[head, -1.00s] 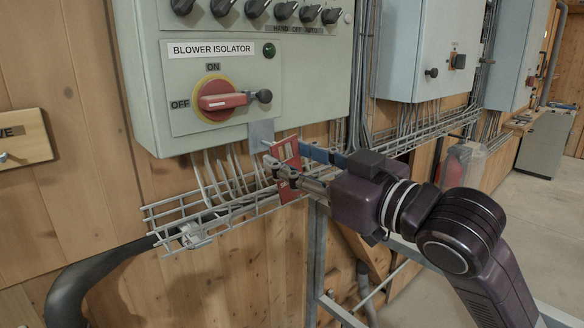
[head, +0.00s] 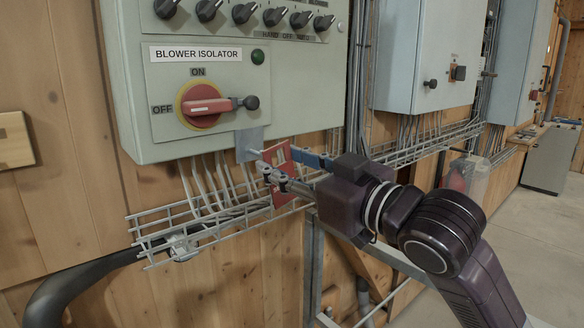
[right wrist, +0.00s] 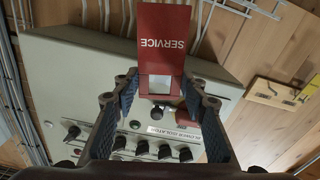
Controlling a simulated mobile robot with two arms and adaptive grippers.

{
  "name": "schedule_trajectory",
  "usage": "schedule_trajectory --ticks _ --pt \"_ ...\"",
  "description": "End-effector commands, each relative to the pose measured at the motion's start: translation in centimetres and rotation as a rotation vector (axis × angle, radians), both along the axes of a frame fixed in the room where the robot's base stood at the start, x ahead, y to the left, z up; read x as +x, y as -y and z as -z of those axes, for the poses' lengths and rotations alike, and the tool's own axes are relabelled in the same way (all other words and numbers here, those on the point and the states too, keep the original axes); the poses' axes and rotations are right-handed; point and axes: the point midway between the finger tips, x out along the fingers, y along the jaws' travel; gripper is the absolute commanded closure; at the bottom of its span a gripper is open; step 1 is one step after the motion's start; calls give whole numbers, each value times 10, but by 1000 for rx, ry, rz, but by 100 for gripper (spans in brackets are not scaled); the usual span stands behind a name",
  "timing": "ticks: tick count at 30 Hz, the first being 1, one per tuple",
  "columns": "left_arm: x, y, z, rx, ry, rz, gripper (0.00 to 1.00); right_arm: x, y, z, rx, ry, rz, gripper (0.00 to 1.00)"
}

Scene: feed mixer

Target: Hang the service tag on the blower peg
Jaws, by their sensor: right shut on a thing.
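The red service tag (head: 284,194) is held by my right gripper (head: 277,176) just right of and below the grey metal plate (head: 249,142) under the blower isolator box. A thin peg (head: 256,152) sticks out from this plate, close to the tag's upper left edge; I cannot tell whether they touch. In the right wrist view the tag (right wrist: 163,35) reads "SERVICE" and has a pale square opening near the fingers. The right gripper (right wrist: 160,87) is shut on it. The peg is not clear in that view. My left gripper is not in view.
The blower isolator box (head: 290,90) with its red switch handle (head: 208,106) is just above. A wire cable tray (head: 190,220) runs along the wood wall behind and below the tag. Another grey cabinet (head: 425,50) hangs to the right.

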Motion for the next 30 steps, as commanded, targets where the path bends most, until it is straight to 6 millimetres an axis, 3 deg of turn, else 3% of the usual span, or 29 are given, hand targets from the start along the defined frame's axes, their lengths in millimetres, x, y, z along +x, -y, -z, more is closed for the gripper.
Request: schedule_trajectory --ticks 22,30 --pt "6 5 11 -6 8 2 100 36 -27 5 -1 -1 -1 83" --pt "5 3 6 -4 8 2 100 45 -32 10 0 -1 1 83"
